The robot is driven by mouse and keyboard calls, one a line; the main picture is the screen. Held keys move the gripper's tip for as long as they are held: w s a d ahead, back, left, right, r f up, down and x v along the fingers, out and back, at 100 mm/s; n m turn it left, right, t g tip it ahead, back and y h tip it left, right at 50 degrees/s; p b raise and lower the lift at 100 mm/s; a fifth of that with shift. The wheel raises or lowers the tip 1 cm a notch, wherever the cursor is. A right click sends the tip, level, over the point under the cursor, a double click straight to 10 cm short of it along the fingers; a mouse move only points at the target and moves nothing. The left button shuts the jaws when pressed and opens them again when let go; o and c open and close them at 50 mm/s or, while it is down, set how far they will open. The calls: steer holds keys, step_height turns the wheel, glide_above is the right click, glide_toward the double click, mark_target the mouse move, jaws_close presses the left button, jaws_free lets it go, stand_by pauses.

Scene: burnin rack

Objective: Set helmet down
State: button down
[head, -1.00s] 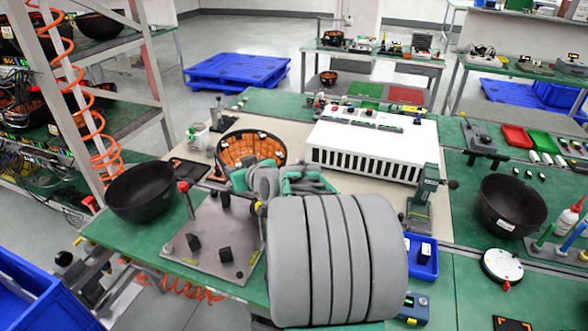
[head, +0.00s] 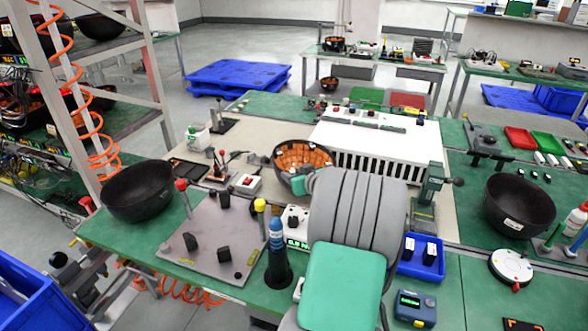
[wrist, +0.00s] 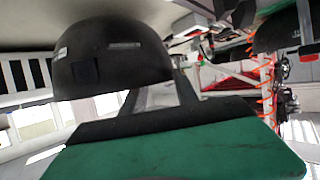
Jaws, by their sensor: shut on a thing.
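The helmet (head: 291,180) is a black shell with an orange padded lining, open side up, over the beige bench area in front of the white slotted box (head: 372,146). Its dark outer shell fills the upper left of the wrist view (wrist: 110,62). My gripper (head: 303,183) is shut on the helmet at its near right side; my arm hides part of the helmet and the fingertips. I cannot tell whether the helmet touches the bench.
Black empty shells stand at left (head: 139,190) and right (head: 519,204). A grey fixture plate (head: 212,238) with knobs and a dark post (head: 278,262) lie left of my arm. A blue bin (head: 424,261) and small devices stand at right. Beige surface shows left of the helmet.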

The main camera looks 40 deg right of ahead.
steer(key=shift+f, duration=0.55)
steer(key=shift+f+b, duration=0.4)
steer(key=shift+b, duration=0.15)
steer(key=c, duration=1.1)
jaws_free()
steer(key=shift+o, duration=1.2)
steer(key=shift+f, duration=0.15)
